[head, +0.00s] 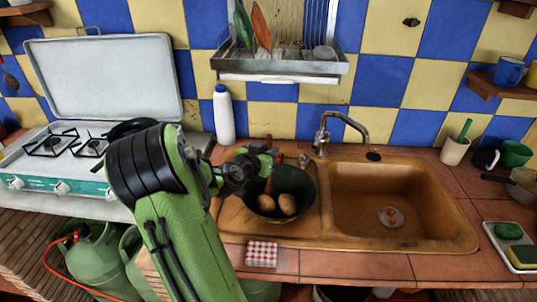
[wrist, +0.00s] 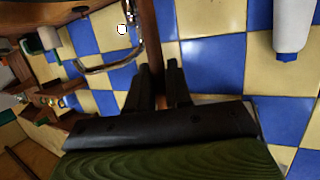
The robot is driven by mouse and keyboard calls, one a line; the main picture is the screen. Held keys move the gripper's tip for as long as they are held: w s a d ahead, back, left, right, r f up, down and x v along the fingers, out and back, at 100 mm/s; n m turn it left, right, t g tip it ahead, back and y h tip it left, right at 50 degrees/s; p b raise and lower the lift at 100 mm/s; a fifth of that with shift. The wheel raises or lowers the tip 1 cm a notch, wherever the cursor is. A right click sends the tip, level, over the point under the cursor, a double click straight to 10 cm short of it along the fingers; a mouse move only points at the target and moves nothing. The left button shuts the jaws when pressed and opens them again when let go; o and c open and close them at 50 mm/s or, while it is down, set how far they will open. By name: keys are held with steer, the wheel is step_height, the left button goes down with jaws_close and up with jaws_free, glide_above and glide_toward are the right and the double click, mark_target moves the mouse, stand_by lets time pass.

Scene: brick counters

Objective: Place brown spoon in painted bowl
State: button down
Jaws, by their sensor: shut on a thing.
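The brown spoon (wrist: 149,40) shows in the wrist view as a long brown shaft between the two fingers of my gripper (wrist: 160,88). My gripper is shut on it. In the head view my gripper (head: 272,152) is above the back rim of a dark green bowl (head: 297,179), likely the painted bowl. The bowl stands left of the sink basin and holds two brown, potato-like things (head: 276,203). My arm covers the bowl's left side. The spoon's lower end is hard to make out.
The sink (head: 395,190) with its tap (head: 340,122) lies right of the bowl. A white bottle (head: 224,115) stands behind my arm. A dish rack (head: 285,65) hangs above. A stove (head: 70,150) is at left, and a checkered cloth (head: 262,254) lies in front.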

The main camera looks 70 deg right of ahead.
steer(key=c, duration=1)
jaws_free()
steer(key=shift+c, duration=0.2)
